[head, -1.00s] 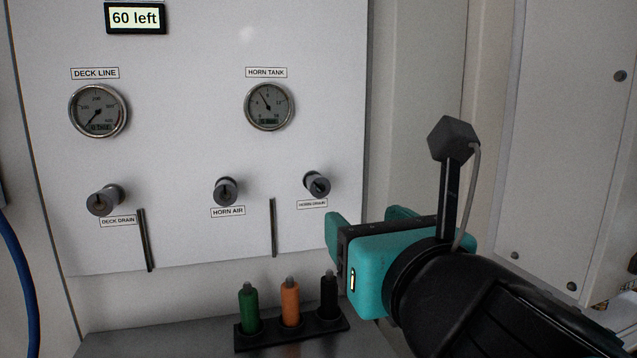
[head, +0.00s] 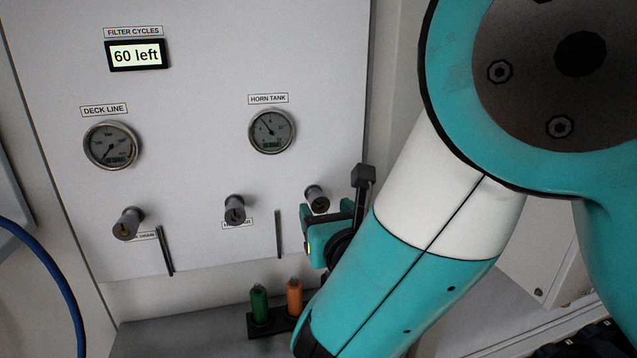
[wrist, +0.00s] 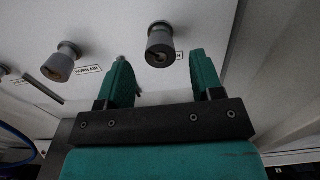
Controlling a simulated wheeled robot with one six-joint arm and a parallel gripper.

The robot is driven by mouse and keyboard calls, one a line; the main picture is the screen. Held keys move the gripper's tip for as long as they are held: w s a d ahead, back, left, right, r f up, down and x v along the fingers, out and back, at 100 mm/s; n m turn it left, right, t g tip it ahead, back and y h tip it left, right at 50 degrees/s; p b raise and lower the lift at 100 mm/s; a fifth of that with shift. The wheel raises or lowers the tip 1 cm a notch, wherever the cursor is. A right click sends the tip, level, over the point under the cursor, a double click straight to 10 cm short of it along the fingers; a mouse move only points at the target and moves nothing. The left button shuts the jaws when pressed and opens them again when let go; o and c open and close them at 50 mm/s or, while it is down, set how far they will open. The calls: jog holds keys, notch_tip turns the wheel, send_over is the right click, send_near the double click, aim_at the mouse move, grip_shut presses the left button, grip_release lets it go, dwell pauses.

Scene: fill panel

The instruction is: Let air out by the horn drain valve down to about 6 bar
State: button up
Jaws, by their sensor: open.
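The horn drain valve (head: 317,198) is a dark grey round knob on the white panel's lower right; its label is hidden behind my gripper in the head view. In the wrist view the same horn drain valve (wrist: 160,47) sticks out between and beyond my fingertips, with a brassy mark on its face. My gripper (wrist: 160,62) is open and empty, its teal fingers on either side of the knob's line; contact is not visible. In the head view my gripper (head: 325,222) is just below the valve. The horn tank gauge (head: 271,131) has its needle pointing up-left; its numbers are too small to read surely.
The horn air valve (head: 235,209) and deck drain valve (head: 128,224) stand to the left. The deck line gauge (head: 111,146) and a "60 left" display (head: 137,55) are above. Green (head: 259,305) and orange (head: 294,297) handles stand in a rack (head: 262,329) below; my arm covers its right end.

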aim_at(322, 204)
jog(key=shift+p+x, duration=0.65)
jog(key=shift+x, duration=1.35)
jog(key=c, duration=0.9)
jog(key=shift+a, duration=0.15)
jog(key=m+b, duration=0.1)
jog(key=m, duration=0.1)
jog(key=m+b, duration=0.1)
jog(key=m, duration=0.1)
jog(key=shift+d+f+m, duration=0.1)
jog(key=shift+d+m, duration=0.1)
jog(key=shift+m, duration=0.1)
jog(key=shift+m+b, duration=1.25)
jog(key=shift+m, duration=0.95)
